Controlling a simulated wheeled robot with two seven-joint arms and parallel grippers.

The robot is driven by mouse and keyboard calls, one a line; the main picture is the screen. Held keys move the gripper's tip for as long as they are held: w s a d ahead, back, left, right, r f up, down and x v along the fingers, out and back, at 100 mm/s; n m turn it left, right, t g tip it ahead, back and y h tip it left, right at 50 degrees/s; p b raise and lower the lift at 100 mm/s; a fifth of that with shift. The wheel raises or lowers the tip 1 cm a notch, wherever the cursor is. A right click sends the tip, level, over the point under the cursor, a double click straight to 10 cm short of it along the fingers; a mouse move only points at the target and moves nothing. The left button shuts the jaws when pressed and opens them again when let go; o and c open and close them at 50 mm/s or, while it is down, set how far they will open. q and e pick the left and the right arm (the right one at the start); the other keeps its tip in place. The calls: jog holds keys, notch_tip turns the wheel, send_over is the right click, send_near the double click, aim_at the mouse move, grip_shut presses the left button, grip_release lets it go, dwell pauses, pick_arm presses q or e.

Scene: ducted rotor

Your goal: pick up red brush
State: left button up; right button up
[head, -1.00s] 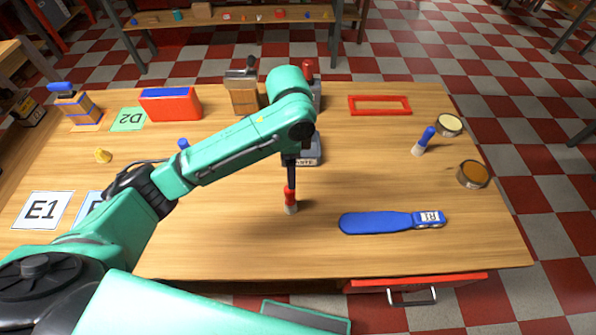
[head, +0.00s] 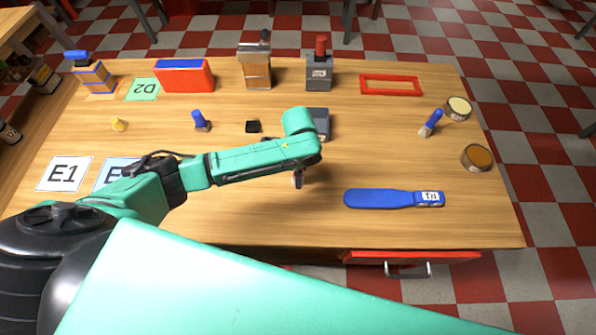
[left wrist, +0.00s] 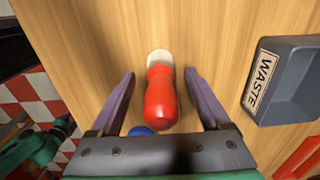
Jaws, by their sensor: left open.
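The red brush (left wrist: 160,98) has a red handle and a pale tip, and it shows in the left wrist view on the wooden table. My left gripper (left wrist: 160,74) is open, with one finger on each side of the brush and a gap visible on both sides. In the head view my left gripper (head: 298,182) is low over the middle of the table, and my arm mostly or fully hides the brush there. My right gripper is in neither view.
A grey bin marked WASTE (left wrist: 292,82) is just right of the gripper in the wrist view. A blue paddle-shaped tool (head: 380,199) lies to the right.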

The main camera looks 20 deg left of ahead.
pick_arm(q)
grip_shut()
jog(key=shift+r, duration=0.15)
